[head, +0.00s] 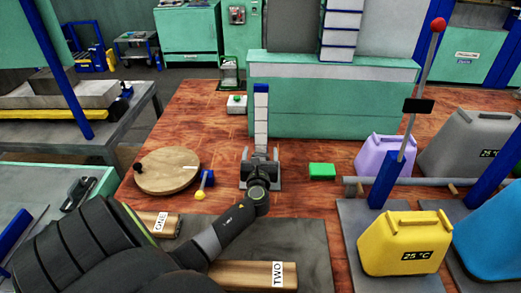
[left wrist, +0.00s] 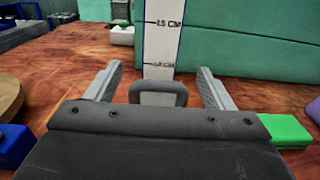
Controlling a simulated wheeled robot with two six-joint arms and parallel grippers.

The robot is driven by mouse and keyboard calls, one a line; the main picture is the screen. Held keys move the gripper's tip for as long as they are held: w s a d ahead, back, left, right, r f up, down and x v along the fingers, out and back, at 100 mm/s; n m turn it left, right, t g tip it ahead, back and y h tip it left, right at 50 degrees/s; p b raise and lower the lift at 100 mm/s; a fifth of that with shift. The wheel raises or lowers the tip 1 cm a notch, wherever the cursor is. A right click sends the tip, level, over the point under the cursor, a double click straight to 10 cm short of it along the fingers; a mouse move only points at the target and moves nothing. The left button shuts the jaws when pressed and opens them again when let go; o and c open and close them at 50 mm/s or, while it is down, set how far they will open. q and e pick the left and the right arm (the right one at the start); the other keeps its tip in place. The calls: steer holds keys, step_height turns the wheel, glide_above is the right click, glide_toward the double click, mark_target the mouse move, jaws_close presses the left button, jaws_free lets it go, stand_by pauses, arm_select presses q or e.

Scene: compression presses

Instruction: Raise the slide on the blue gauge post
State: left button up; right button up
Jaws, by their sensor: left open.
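The gauge post (head: 261,118) stands upright near the middle of the table, with a white scale face and a blue top. In the left wrist view the lower part of its scale (left wrist: 161,42) fills the top centre, with centimetre marks. My left gripper (head: 260,158) is low in front of the post, open, with one finger on each side. In the left wrist view a dark grey loop (left wrist: 158,86), seemingly the slide's handle, shows between the open fingers (left wrist: 160,80), apart from both. The slide's body is mostly hidden. My right gripper is not in view.
A green block (head: 322,171) lies right of the post. A round wooden board (head: 167,172) and a small blue block with a yellow ball (head: 200,195) are to the left. A green press base (head: 330,100) stands behind. Yellow (head: 405,243) and lilac (head: 383,155) containers stand right.

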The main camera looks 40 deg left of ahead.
arm_select(q)
steer(key=shift+x, duration=0.85)
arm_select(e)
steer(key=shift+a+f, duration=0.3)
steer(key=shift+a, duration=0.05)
arm_select(q)
steer(key=shift+c, duration=0.5)
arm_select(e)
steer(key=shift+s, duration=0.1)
arm_select(q)
steer(key=c, duration=1.3)
steer(key=shift+r, duration=0.1)
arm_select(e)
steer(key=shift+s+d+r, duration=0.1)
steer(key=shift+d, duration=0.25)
